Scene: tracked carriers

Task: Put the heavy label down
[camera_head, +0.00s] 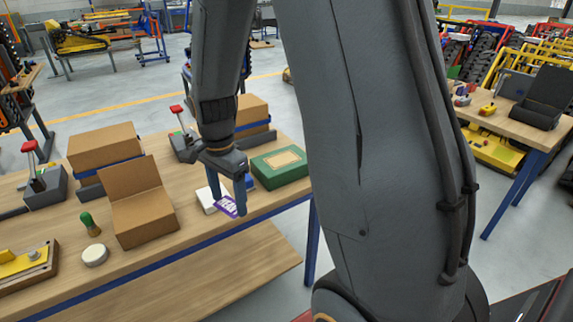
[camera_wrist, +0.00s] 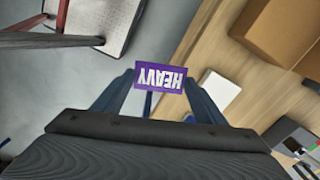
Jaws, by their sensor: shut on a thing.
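The heavy label (camera_wrist: 160,77) is a small purple card with white "HEAVY" lettering, upside down in the wrist view. It also shows in the head view (camera_head: 229,206), near the front edge of the wooden workbench (camera_head: 195,228). My gripper (camera_head: 226,205) is shut on the label, with its blue fingers on either side of it. In the wrist view the label sits between the fingertips, with grey floor behind its left part and the bench edge close by. Its exact height above the bench I cannot tell.
A white block (camera_head: 207,198) lies just behind the label. A green box (camera_head: 279,166) stands to the right, an open cardboard box (camera_head: 145,215) to the left. A white round tub (camera_head: 95,255) and a green-handled brush (camera_head: 90,224) stand further left. Bare bench shows in front of the cardboard box.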

